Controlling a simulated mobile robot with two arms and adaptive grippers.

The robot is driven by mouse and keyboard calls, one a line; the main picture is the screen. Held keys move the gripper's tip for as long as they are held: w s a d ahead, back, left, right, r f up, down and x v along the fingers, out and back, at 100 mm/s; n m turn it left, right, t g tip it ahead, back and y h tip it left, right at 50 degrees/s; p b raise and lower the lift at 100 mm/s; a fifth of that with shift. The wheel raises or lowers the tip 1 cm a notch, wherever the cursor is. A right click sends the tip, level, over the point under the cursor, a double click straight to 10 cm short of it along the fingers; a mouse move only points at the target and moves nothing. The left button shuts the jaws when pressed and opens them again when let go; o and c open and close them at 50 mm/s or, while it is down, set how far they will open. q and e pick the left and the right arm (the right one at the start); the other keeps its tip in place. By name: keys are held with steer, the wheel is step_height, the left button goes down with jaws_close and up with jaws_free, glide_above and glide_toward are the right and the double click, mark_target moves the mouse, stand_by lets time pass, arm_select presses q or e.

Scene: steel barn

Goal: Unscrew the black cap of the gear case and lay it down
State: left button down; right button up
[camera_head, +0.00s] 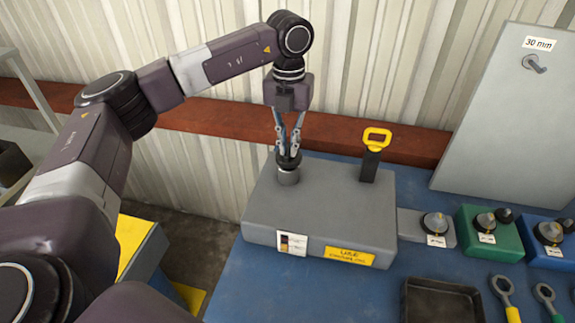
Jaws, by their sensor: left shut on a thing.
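The grey gear case (325,215) sits on the blue bench top, with a white label and a yellow label on its front. A short metallic filler neck (288,176) rises from the left part of its top. The black cap (289,160) is at the top of this neck. My left gripper (289,153) points down from above and is shut on the black cap, with its fingers on either side. I cannot tell whether the cap is still seated on the neck. My right gripper is not in view.
A black dipstick with a yellow loop handle (376,140) stands on the case's right side. Grey, green (490,234) and blue blocks with dark knobs line the right. Blue bench top (300,290) is clear before the case.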

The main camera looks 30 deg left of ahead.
mark_target(289, 150)
arm_select(q)
steer(key=shift+r+p, duration=0.35)
steer(key=shift+r, duration=0.35)
steer(key=shift+r, duration=0.15)
steer(key=shift+r+p, duration=1.7)
steer(key=shift+r, duration=0.7)
steer(key=shift+f, duration=0.1)
